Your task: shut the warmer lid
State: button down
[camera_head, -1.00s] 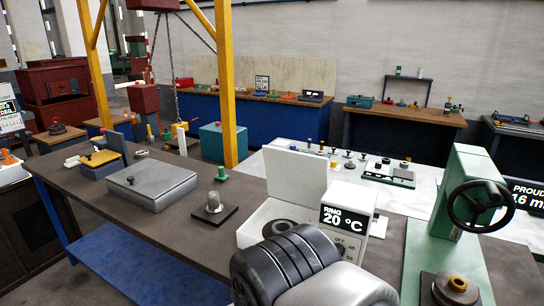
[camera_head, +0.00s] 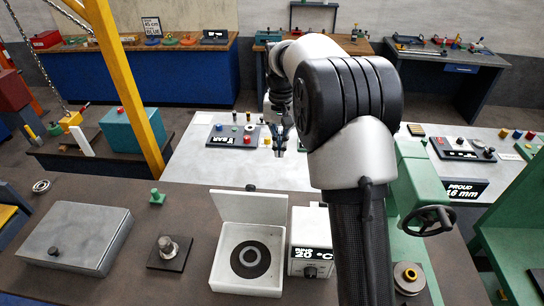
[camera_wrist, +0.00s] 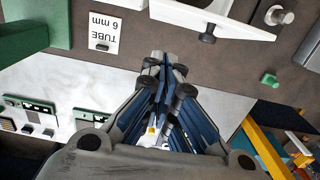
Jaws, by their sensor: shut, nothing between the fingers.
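The warmer (camera_head: 245,288) is an open white box on the brown bench, with a dark ring (camera_head: 235,258) inside. Its white lid (camera_head: 262,208) stands upright at the back edge. A small black knob (camera_head: 250,188) shows at the lid's top, and it also shows in the wrist view (camera_wrist: 208,36) near the top edge. My gripper (camera_head: 279,145) is beyond the lid, over the white table and apart from the lid. In the wrist view my gripper (camera_wrist: 165,70) has its blue fingers together and holds nothing.
A green press with a black handwheel (camera_head: 428,221) stands further right. A post on a dark plate (camera_head: 169,248) and a grey lidded box (camera_head: 85,240) are to the left.

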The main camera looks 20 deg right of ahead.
notch_tip(320, 180, down, 11)
jog(key=s+a+p, duration=0.1)
jog(key=s, duration=0.2)
jog(key=shift+a+f, duration=0.15)
jog(key=shift+a, duration=0.05)
dwell(0.6)
